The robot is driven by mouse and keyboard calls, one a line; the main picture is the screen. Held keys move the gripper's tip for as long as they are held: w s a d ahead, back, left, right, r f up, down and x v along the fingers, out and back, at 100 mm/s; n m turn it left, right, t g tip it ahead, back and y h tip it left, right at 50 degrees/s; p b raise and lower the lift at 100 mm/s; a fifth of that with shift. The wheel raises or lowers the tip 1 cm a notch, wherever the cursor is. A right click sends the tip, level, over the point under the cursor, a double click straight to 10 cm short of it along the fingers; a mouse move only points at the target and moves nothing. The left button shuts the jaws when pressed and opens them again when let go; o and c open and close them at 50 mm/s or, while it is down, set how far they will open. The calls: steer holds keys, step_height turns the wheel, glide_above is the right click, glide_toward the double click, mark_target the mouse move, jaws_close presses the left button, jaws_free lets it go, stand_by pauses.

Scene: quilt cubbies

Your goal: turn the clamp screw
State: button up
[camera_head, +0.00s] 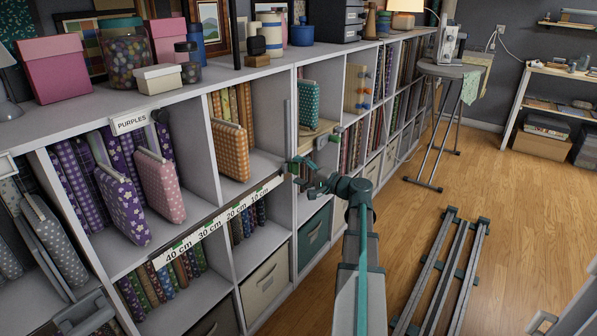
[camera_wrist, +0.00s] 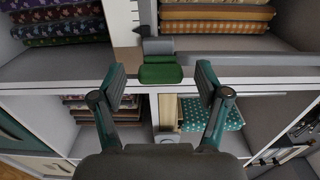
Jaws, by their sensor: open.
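The clamp (camera_wrist: 158,46) is a grey block with a rounded green knob, which looks like the clamp screw (camera_wrist: 160,74). It sits at the shelf front, where the ruler strip (camera_head: 215,222) ends and a grey upright bar (camera_head: 288,122) begins. In the head view the clamp's green part is small and partly hidden by my fingers. My gripper (camera_wrist: 161,84) is open and empty. Its fingertips stand on either side of the green knob, with a visible gap at each side. In the head view my gripper (camera_head: 307,178) is right in front of the shelf divider.
Cubbies hold purple quilts (camera_head: 122,205), an orange checked quilt (camera_head: 230,150) and a teal dotted quilt (camera_head: 309,103). A beige bin (camera_head: 265,280) and a green bin (camera_head: 314,236) stand below. Metal rails (camera_head: 447,275) lie on the floor at right. The wooden floor beyond is mostly clear.

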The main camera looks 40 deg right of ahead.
steer(key=v, duration=1.1)
steer(key=shift+s, duration=0.3)
